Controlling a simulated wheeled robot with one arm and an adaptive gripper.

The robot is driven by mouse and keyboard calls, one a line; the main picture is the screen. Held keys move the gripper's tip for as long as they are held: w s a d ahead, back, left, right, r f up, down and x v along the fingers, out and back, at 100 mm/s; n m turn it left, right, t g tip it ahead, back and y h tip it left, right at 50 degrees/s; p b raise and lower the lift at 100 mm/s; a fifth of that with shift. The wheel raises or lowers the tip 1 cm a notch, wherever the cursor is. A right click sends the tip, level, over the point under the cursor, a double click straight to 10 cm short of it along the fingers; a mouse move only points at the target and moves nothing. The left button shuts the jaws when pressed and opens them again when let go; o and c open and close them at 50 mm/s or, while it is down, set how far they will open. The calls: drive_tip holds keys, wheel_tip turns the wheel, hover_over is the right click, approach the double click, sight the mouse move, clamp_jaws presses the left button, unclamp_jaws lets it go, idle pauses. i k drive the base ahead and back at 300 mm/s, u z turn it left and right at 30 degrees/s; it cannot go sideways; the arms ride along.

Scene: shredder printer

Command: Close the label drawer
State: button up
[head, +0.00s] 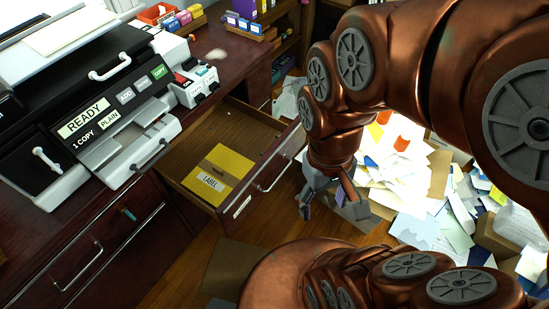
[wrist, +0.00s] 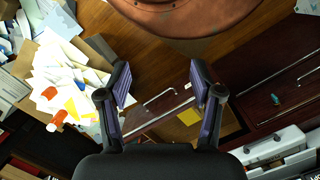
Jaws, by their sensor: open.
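The label drawer (head: 233,124) is pulled out from the dark red desk in the head view. Inside lies a yellow packet marked LABEL (head: 221,172). A metal bar handle (head: 274,177) runs along its front panel. My gripper (head: 332,200) is open and empty, hanging just outside the drawer front, to the right of the handle and apart from it in the picture. In the wrist view, my spread gripper fingers (wrist: 161,82) frame part of the drawer front, and the yellow packet (wrist: 190,117) shows beside the right finger. The drawer's rear end is hidden under the desktop.
A copier reading READY (head: 85,118) stands on the desk. Another drawer front with a handle (head: 75,264) is at lower left and looks shut. A pile of loose papers (head: 408,180) covers the floor at right. Wooden floor (head: 190,275) shows below the drawer.

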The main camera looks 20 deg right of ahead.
sight(248, 132)
drive_tip(key=k, duration=0.5)
drive_tip(key=u, duration=1.1)
drive_tip(key=i, duration=0.6)
drive_tip(key=z, duration=0.95)
